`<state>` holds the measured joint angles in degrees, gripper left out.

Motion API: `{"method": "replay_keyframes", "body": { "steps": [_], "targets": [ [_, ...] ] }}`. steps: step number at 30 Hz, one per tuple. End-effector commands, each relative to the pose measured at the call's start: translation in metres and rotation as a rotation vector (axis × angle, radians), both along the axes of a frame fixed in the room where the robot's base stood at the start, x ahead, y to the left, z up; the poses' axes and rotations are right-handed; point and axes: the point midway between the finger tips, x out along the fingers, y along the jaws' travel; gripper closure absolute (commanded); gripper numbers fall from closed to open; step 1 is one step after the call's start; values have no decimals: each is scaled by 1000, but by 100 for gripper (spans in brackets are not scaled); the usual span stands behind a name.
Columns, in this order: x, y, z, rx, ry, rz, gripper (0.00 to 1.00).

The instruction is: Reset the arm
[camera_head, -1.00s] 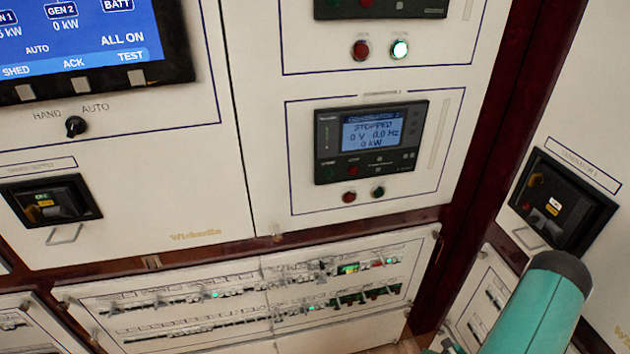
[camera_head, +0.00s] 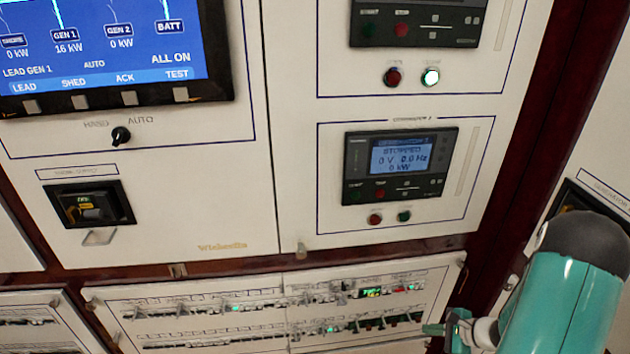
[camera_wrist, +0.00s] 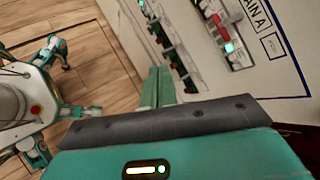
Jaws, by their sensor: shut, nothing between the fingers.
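My gripper (camera_wrist: 158,86) shows in the wrist view with its two teal fingers together and nothing between them. Beside the fingers in that view is a white breaker panel (camera_wrist: 270,75) with rows of switches and lit green lamps. In the head view my teal arm comes in at the lower right, and the gripper (camera_head: 433,329) shows small, near the right end of the lower breaker row (camera_head: 250,332). I cannot tell from the pictures whether it touches the panel.
A generator controller (camera_head: 400,165) reads stopped. A large display (camera_head: 100,45) is at the upper left, above a hand/auto knob (camera_head: 121,136) and a black breaker (camera_head: 90,205). Wooden floor (camera_wrist: 50,110) and my own legs show in the wrist view.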

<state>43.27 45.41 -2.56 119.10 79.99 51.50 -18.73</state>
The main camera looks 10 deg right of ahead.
Motion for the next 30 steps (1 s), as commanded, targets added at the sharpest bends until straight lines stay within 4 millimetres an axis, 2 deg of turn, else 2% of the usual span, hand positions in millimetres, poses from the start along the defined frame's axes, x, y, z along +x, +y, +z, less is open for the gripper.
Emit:
{"method": "replay_keyframes", "body": {
  "steps": [1, 3, 8, 13, 21, 30],
  "targets": [
    [7, 12, 25, -33, -21, 69, 100],
    [10, 30, 53, -76, -38, 164, 100],
    [10, 71, 112, -183, -76, 375, 100],
    [-1, 112, 168, -313, -116, 587, 100],
    [-37, 166, 242, -555, -177, 888, 100],
    [-91, 203, 305, -874, -254, 1154, 100]
  ]
}}
